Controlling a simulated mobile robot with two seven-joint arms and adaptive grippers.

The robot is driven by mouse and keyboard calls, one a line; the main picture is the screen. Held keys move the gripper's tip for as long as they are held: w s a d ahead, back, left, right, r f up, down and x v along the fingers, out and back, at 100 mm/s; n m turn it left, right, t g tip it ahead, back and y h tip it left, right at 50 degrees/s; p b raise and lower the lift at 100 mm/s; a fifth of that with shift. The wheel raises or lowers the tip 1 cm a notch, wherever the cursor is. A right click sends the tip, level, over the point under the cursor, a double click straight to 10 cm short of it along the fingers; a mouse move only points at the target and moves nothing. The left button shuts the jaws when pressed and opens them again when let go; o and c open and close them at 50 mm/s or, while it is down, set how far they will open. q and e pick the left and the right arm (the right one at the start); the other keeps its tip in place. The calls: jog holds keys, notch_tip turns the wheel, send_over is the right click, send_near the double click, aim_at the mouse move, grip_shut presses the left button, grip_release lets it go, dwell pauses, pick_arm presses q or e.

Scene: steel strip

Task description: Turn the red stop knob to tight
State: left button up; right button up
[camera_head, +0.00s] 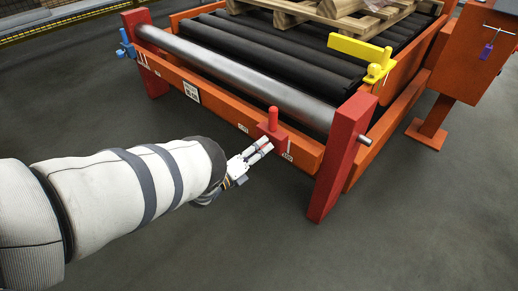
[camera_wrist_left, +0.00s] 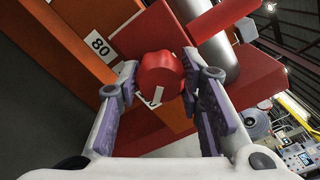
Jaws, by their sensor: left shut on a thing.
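The red stop knob (camera_wrist_left: 160,75) is a rounded, lobed knob in the middle of the left wrist view. The fingers of my left gripper (camera_wrist_left: 165,100) lie on either side of it and are shut on it. A white mark shows just below the knob. In the head view my left gripper (camera_head: 262,149) reaches the red block (camera_head: 277,135) with an upright red peg on the orange front rail. There I cannot make out the knob apart from the block and fingers. My right gripper is not in view.
The orange rail (camera_head: 218,107) carries small white labels; one reads 80 in the wrist view (camera_wrist_left: 99,45). A steel roller (camera_head: 235,75) runs behind it. A red post (camera_head: 341,160) stands right of my gripper. A yellow clamp (camera_head: 365,52) is behind. The grey floor in front is clear.

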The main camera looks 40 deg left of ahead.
pick_arm(q)
jog(key=m, duration=0.4)
jog(key=shift+m+b, duration=0.7)
jog(key=shift+m, duration=1.5)
jog(key=o, duration=1.2)
jog(key=shift+c, duration=0.2)
jog(key=s+a, duration=0.1)
jog(key=s, duration=1.1)
